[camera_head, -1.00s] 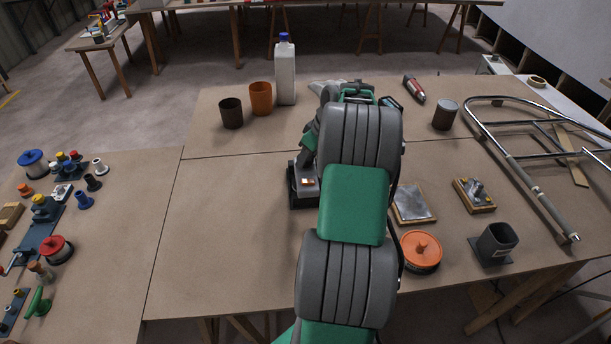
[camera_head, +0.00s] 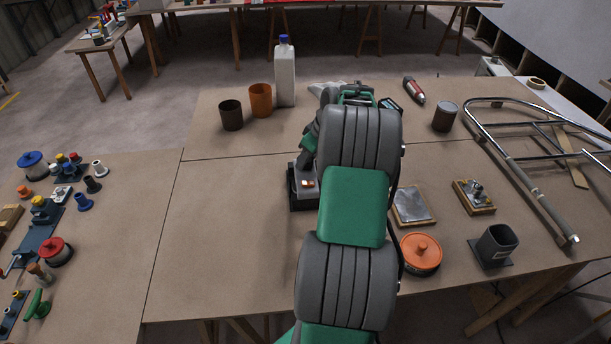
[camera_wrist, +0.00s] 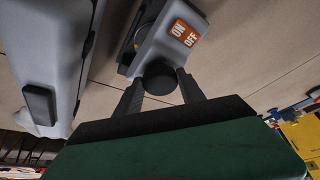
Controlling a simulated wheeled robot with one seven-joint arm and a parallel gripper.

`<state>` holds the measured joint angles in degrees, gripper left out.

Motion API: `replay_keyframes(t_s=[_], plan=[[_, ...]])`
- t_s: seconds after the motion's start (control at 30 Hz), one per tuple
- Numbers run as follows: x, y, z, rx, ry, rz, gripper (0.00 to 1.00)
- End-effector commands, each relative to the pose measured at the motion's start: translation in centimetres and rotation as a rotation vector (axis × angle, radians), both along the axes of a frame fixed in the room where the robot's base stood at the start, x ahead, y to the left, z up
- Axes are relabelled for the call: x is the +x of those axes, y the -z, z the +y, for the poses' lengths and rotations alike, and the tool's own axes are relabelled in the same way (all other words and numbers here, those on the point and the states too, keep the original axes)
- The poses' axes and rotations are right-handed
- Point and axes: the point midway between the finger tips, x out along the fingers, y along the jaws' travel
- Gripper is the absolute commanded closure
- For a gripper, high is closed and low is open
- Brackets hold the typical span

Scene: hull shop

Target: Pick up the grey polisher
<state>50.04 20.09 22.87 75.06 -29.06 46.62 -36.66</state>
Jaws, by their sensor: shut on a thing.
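The grey polisher (camera_head: 305,187) is in the head view at the middle of the table, left of my arm. It has a grey body, a dark base and a small orange switch label. The wrist view shows its grey body (camera_wrist: 165,42) close up, with an orange ON/OFF label and a round black knob. My gripper (camera_wrist: 160,80) is shut on that knob, one finger on each side. In the head view my arm hides the gripper and part of the polisher. I cannot tell whether its base touches the table.
Behind stand a brown cup (camera_head: 231,114), an orange cup (camera_head: 260,99) and a white bottle (camera_head: 285,75). To the right are a grey plate (camera_head: 413,204), an orange lidded tin (camera_head: 421,251), a dark holder (camera_head: 495,244) and a metal frame (camera_head: 523,183). The table left of the polisher is clear.

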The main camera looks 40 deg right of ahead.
Motion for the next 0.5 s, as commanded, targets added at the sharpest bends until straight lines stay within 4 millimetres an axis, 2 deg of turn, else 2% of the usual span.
replay_keyframes(t_s=[0.27,0.47,0.5], plan=[[0.1,-0.9,-0.1,-0.005,0.0,-0.004,1.0],[0.1,-3.6,-0.2,-0.007,0.0,-0.006,1.0],[-0.5,-4.1,0.1,-0.006,0.001,-0.006,1.0]])
